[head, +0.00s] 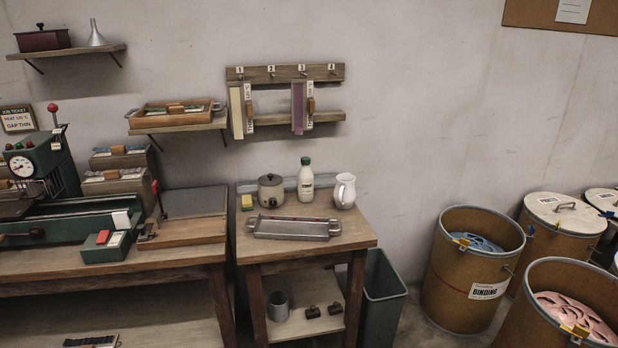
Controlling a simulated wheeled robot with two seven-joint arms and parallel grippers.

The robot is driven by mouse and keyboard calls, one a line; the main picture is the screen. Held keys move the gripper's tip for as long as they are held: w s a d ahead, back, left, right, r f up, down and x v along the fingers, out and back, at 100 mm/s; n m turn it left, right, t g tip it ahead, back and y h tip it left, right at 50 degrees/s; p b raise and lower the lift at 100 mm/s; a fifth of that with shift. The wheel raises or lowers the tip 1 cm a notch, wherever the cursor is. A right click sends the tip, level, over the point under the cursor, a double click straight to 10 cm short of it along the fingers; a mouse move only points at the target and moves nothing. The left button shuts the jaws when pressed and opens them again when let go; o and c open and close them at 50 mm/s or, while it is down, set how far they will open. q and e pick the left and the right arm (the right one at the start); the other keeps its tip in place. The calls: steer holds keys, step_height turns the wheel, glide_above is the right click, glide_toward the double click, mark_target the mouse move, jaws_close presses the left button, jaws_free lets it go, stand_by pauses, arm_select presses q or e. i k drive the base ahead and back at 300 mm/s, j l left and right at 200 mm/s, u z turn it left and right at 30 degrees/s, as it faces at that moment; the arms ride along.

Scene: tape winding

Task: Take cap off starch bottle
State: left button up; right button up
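The starch bottle (306,185) is white with a label. It stands upright at the back of the small wooden table, between a lidded pot (271,190) and a white jug (345,191). Its dark green cap (305,160) sits on top of the bottle. Neither of my grippers shows in the head view.
A metal tray (293,236) with handles lies at the front of the small table (352,238). A yellow sponge-like block (247,202) sits at its back left. A wall rack (285,73) hangs above. A bin (383,285) and drums (470,270) stand to the right.

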mark_target(305, 176)
steer(key=i+l+u, duration=0.45)
steer(key=i+l, duration=1)
steer(key=i, duration=0.15)
